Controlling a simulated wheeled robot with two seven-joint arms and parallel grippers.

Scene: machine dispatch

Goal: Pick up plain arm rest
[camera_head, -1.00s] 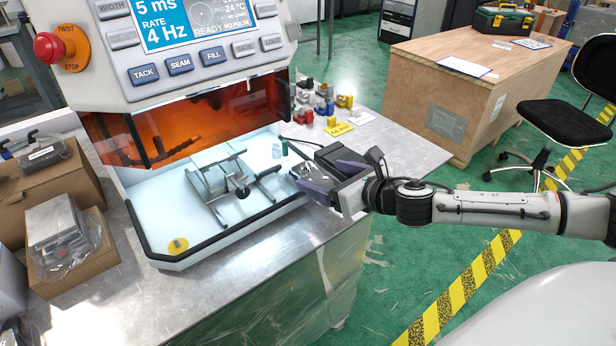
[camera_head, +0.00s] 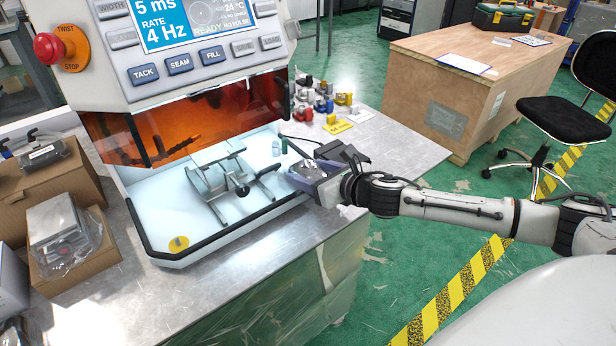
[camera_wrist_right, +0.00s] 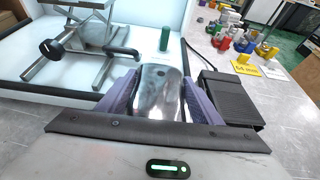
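A shiny silver, rounded block, which I take to be the plain arm rest (camera_wrist_right: 160,90), lies between the purple fingers of my right gripper (camera_wrist_right: 162,98) in the right wrist view. In the head view this block (camera_head: 309,171) is at the front right corner of the machine, partly hidden by the fingers of my right gripper (camera_head: 312,180). One finger is on each side of it, very close. Whether they press on it I cannot tell. My left gripper is not in view.
A black box (camera_wrist_right: 230,97) with a cable stands close beside the right finger. A metal fixture (camera_head: 235,180) and a green bottle (camera_wrist_right: 165,40) are at the machine. Several coloured parts (camera_head: 325,100) and a yellow card (camera_head: 338,127) lie behind on the metal bench (camera_head: 400,150).

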